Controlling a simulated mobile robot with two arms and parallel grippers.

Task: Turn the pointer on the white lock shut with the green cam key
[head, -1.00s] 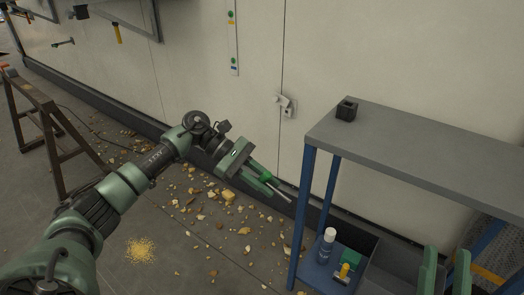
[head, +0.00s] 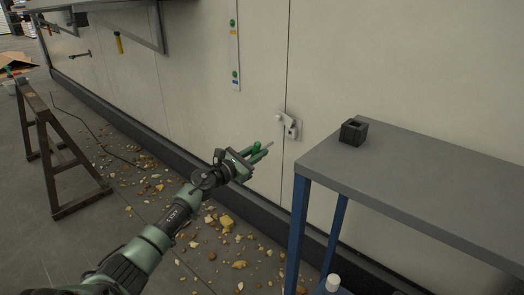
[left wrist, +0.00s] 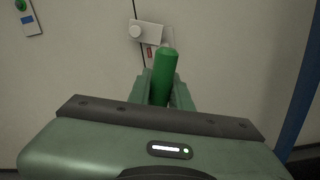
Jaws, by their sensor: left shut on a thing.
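The white lock (head: 289,124) is on the pale wall panel, beside the vertical seam. It also shows at the top of the left wrist view (left wrist: 146,32), with a round knob and a small red mark below it. The handle hides part of the lock in the left wrist view. My right gripper is out of view.
A wooden sawhorse (head: 60,150) stands at the left. Yellowish debris (head: 226,221) lies on the floor. A white-capped bottle (head: 332,283) is below the table.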

